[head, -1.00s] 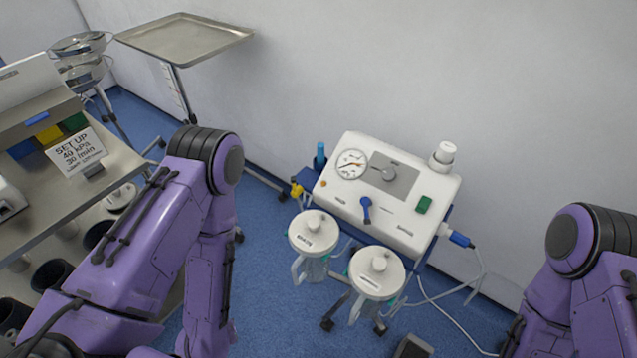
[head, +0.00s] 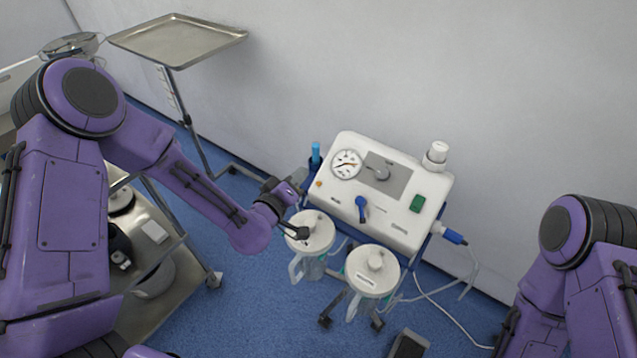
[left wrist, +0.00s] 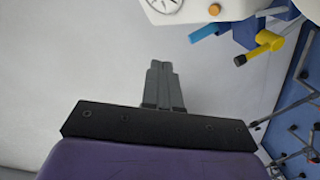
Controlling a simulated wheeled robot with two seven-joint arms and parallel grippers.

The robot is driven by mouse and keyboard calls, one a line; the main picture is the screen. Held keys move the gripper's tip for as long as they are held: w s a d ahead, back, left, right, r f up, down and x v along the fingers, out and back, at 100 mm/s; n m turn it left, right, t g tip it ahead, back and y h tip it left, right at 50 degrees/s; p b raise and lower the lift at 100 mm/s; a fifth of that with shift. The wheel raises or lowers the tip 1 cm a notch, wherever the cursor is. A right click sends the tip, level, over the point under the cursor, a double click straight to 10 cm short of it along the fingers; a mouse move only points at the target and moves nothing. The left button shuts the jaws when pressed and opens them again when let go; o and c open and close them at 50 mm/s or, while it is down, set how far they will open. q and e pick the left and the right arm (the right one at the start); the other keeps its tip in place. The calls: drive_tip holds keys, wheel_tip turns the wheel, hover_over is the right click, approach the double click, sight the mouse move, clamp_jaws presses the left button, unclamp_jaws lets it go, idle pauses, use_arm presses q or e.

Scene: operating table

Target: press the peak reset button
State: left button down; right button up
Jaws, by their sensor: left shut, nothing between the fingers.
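The white suction unit (head: 400,222) stands against the wall in the head view, with a round gauge (head: 346,164) at its upper left. A small orange button (head: 319,183) sits below and left of the gauge; no label is readable. The left wrist view shows the orange button (left wrist: 214,9) and part of the gauge (left wrist: 165,4) at the top edge. My left gripper (head: 299,175) is just left of the unit, apart from the button. Its fingers (left wrist: 158,67) are together and empty. My right arm is at the right edge; its gripper is not visible.
Two lidded canisters (head: 310,226) (head: 372,265) hang in front of the unit. A blue-capped item (head: 316,152) is at its left side; a yellow connector (left wrist: 262,46) shows in the wrist view. A cart (head: 190,235) and tray stand (head: 180,38) are left. Cable lies right.

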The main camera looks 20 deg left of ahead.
sight(319, 184)
use_arm(q)
drive_tip(key=w+d+f+b, duration=0.1)
drive_tip(key=w+f+b, duration=0.3)
drive_tip(key=f+b, duration=0.2)
drive_tip(key=shift+w+d+f, duration=0.35)
drive_tip(key=shift+w+f, duration=0.05)
drive_tip(key=shift+f, duration=0.25)
idle(1.8)
drive_tip(key=shift+w+f+b, duration=0.2)
drive_tip(key=shift+f+b, duration=0.15)
drive_tip(key=shift+b, duration=0.15)
